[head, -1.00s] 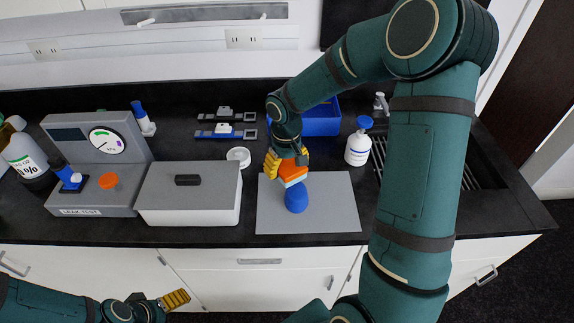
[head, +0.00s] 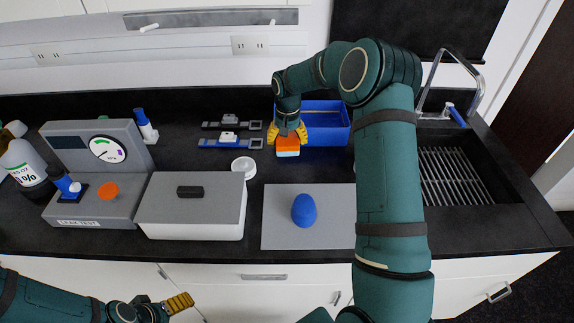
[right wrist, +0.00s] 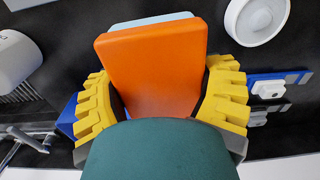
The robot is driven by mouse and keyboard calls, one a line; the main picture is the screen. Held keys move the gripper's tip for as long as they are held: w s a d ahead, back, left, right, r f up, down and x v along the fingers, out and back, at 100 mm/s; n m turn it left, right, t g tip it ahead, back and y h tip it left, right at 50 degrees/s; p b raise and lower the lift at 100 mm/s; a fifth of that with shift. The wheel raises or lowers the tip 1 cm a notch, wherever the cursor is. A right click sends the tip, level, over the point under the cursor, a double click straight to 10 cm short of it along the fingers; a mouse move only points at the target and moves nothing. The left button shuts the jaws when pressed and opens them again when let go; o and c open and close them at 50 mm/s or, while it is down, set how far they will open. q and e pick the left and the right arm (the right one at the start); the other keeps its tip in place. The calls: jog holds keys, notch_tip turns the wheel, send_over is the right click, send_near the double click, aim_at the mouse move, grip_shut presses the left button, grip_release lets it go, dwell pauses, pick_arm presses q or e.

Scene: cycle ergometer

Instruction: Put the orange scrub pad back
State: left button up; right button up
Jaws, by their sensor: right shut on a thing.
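The orange scrub pad (head: 288,145) has an orange body and a pale light-blue layer on one face. My right gripper (head: 287,131) is shut on it and holds it at the front left corner of the blue bin (head: 331,138). In the right wrist view the pad (right wrist: 155,65) sits between the yellow fingers (right wrist: 160,105). Whether the pad touches the counter or the bin is hard to tell. My left gripper (head: 180,303) is low at the front, away from the counter items; its opening is unclear.
A grey mat (head: 279,225) carries a blue egg-shaped object (head: 304,210). A lidded grey box (head: 190,206), a gauge device (head: 95,170), a white round cap (head: 243,166) and strap-like devices (head: 229,138) stand left. The sink (head: 450,177) is at right.

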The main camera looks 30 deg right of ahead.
aim_at(287, 166)
jog(key=shift+w+d+f, duration=0.2)
jog(key=shift+w, duration=0.25)
jog(key=shift+m, duration=0.3)
notch_tip(287, 166, down, 10)
jog(key=shift+w+r, duration=0.1)
jog(key=o, duration=1.1)
jog(key=shift+f, duration=0.2)
jog(key=shift+c, duration=0.2)
notch_tip(287, 166, up, 12)
jog(key=shift+d+r, duration=0.1)
jog(key=shift+r, duration=0.1)
